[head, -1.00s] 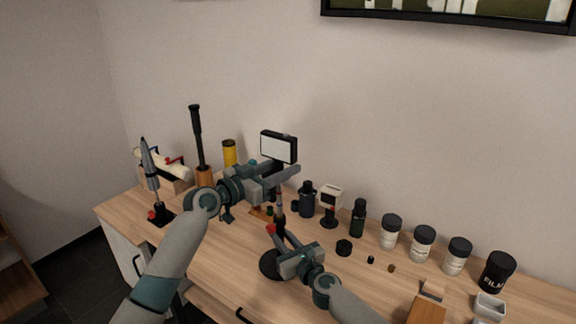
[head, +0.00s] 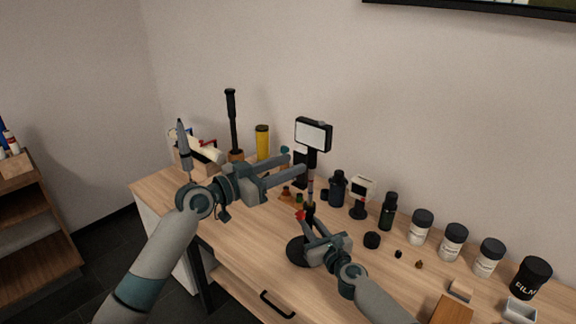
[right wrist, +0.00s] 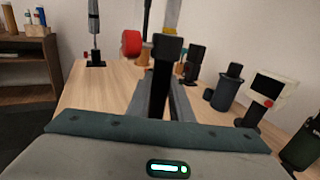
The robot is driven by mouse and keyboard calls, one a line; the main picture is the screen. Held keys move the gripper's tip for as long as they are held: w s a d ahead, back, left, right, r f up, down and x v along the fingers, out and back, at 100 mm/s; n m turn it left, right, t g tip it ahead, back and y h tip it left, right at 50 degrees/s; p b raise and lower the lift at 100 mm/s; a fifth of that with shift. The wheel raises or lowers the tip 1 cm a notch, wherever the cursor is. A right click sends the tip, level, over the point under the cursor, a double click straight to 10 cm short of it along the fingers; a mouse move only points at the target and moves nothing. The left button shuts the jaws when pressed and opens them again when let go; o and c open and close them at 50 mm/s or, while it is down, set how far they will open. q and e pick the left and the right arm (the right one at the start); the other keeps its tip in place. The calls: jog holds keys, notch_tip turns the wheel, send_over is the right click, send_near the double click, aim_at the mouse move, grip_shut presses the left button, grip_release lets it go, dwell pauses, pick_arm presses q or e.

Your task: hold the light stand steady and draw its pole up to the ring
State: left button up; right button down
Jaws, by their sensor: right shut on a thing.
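The light stand stands upright on the table, with a round black base (head: 297,252), a pole (head: 311,187) and a lit lamp panel (head: 313,134) on top. My right gripper (head: 309,232) is shut on the lower black tube (right wrist: 160,92), just above the base. A red knob (right wrist: 131,43) sits beside the tube's black collar (right wrist: 168,48). A paler inner pole (right wrist: 171,16) rises out of the collar. My left gripper (head: 297,167) is open, just left of the upper pole below the lamp, its fingers apart. I cannot clearly make out the ring.
Behind stand a yellow canister (head: 262,142), a black-handled tool (head: 232,122) and a pen-like tool (head: 184,145). A dark bottle (head: 338,188), a small screen (head: 360,196) and several white jars (head: 453,240) line the right. The table front (head: 250,262) is mostly clear.

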jog(key=shift+f, duration=0.1)
jog(key=c, duration=1.5)
grip_release()
jog(key=shift+s, duration=0.1)
jog(key=v, duration=1.2)
